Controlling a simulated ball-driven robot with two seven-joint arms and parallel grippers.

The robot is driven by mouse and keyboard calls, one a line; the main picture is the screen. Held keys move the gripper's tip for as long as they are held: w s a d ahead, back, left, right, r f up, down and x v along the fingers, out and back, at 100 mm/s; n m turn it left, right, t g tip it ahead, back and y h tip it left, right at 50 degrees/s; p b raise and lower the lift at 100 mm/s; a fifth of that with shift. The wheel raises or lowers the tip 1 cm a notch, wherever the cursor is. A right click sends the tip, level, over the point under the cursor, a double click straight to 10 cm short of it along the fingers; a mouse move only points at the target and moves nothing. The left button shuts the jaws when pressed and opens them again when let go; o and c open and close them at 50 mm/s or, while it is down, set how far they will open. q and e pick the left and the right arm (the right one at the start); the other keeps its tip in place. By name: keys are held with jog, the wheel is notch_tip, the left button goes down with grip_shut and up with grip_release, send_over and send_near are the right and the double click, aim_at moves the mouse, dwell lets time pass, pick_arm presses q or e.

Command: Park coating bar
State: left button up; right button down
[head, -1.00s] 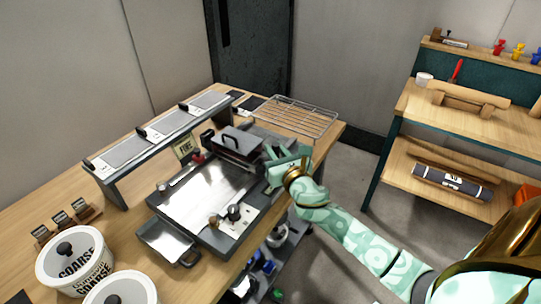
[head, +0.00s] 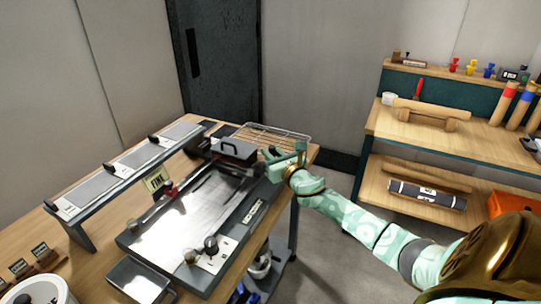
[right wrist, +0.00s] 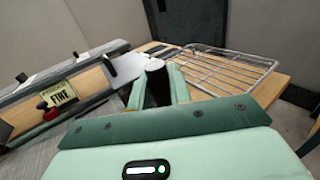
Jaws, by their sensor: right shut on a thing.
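A flat grey coating machine (head: 175,235) with a shiny bed lies on the wooden bench. A dark block with a loop handle (head: 236,151) sits at its far end; I cannot tell whether this is the coating bar. My right gripper (head: 283,158) is just right of this block, at the machine's far right corner. In the right wrist view the right gripper (right wrist: 157,88) is shut on a dark upright piece with a pale round top (right wrist: 155,65). The rest of that piece is hidden by the fingers. My left gripper is out of view.
A wire rack (head: 265,138) lies behind my gripper. A metal tray (head: 138,278) is in front. A second bench (head: 440,150) stands at right, across clear floor.

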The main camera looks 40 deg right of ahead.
jog(key=c, duration=1.6)
grip_release()
jog(key=shift+d+r, duration=0.2)
jog(key=shift+d, duration=0.05)
jog(key=shift+c, duration=0.2)
jog(key=o, duration=0.3)
jog(key=shift+f, duration=0.2)
jog(key=shift+s+a, duration=0.1)
jog(key=shift+s, duration=0.15)
jog(key=s+a+p, duration=0.2)
jog(key=s+a, duration=0.1)
jog(key=s, duration=1.2)
jog(key=shift+s, duration=0.2)
